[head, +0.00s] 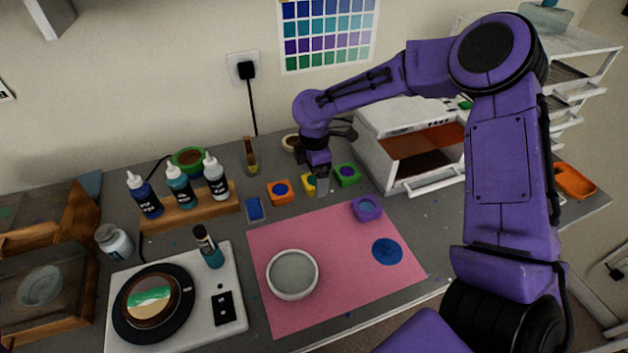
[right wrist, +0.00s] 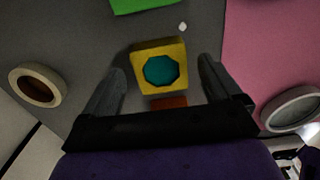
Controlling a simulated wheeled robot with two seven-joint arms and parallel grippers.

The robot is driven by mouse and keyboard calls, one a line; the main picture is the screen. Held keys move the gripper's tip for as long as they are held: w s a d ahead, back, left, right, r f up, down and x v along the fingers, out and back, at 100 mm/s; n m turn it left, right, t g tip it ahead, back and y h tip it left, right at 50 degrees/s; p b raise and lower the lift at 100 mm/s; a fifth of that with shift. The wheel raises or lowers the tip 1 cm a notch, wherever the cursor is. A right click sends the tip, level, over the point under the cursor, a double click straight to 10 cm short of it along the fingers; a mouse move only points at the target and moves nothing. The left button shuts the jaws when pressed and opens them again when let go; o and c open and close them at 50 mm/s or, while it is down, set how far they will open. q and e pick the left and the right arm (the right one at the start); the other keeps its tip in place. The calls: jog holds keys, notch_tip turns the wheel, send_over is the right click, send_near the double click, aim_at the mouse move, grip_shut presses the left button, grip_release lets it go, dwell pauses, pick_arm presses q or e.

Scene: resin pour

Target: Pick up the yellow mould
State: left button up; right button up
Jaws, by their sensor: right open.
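The yellow mould (head: 307,186) is on the grey table behind the pink mat, partly hidden by my right gripper (head: 319,184) in the head view. In the right wrist view the yellow mould (right wrist: 143,53) is a square block with a teal centre. My right gripper (right wrist: 162,67) is open, with one finger on each side of the mould. I see gaps between the fingers and the mould, and nothing is held. My left gripper is not in view.
An orange mould (head: 273,197) and a green mould (head: 349,180) flank the yellow one closely. A purple mould (head: 358,214) and a white bowl (head: 292,294) are on the pink mat (head: 335,290). A white oven (head: 385,122) stands to the right, its door open.

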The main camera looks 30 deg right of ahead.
jog(key=shift+f, duration=0.35)
jog(key=shift+s, duration=0.1)
jog(key=c, duration=1.1)
jog(key=shift+r, duration=0.1)
jog(key=shift+c, duration=0.2)
jog(key=shift+r, duration=0.4)
jog(key=s+r, duration=0.1)
jog(key=r, duration=0.1)
jog(key=s+r, duration=0.1)
jog(key=r+b, duration=0.1)
jog(key=r, duration=0.1)
jog(key=shift+s+r, duration=0.35)
jog(key=shift+s, duration=0.05)
jog(key=s+r+p, duration=0.6)
jog(key=s+p, duration=0.4)
jog(key=s, duration=0.1)
jog(key=shift+a+r+p, duration=0.2)
jog(key=shift+a+p, duration=0.15)
jog(key=shift+p, duration=0.05)
